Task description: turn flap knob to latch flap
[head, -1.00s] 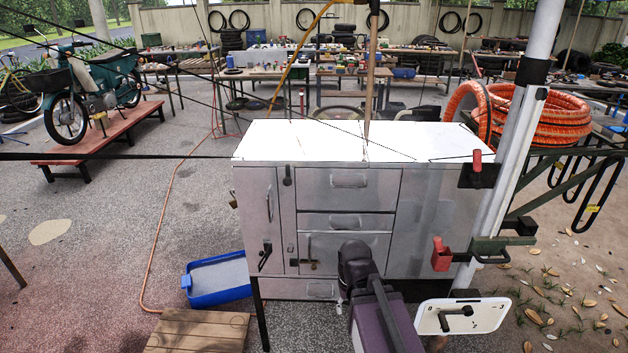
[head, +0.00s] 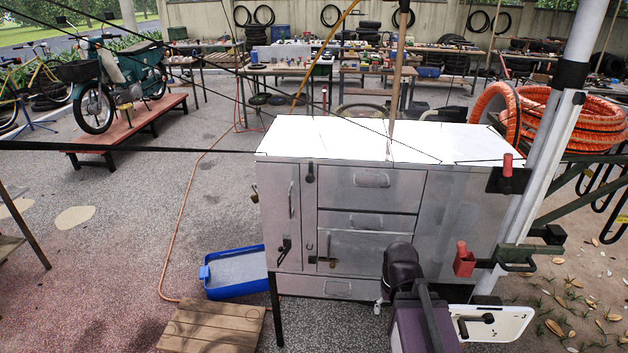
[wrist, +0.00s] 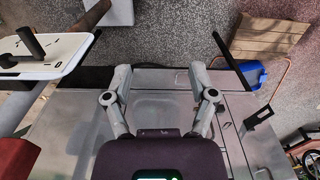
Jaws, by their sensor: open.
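The grey metal cabinet (head: 460,215) stands in front of me, with drawers and doors on its front. A dark latch handle (head: 284,248) is on its left door, and a small brass-coloured latch (head: 329,250) is on the panel beside it. A black handle (head: 478,322) sits on a white plate (head: 512,322) at lower right; this handle also shows in the wrist view (wrist: 30,42). I cannot tell for certain which is the flap knob. My gripper (wrist: 160,80) is open and empty, its fingers spread over the cabinet's metal front. In the head view my arm hides the fingers.
A red-handled part (head: 464,260) and a white post (head: 560,130) stand at the right. Orange hose coils (head: 570,120) lie behind. A blue tray (head: 236,273) and a wooden pallet (head: 210,325) are on the ground at lower left. Open paving lies left of the cabinet.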

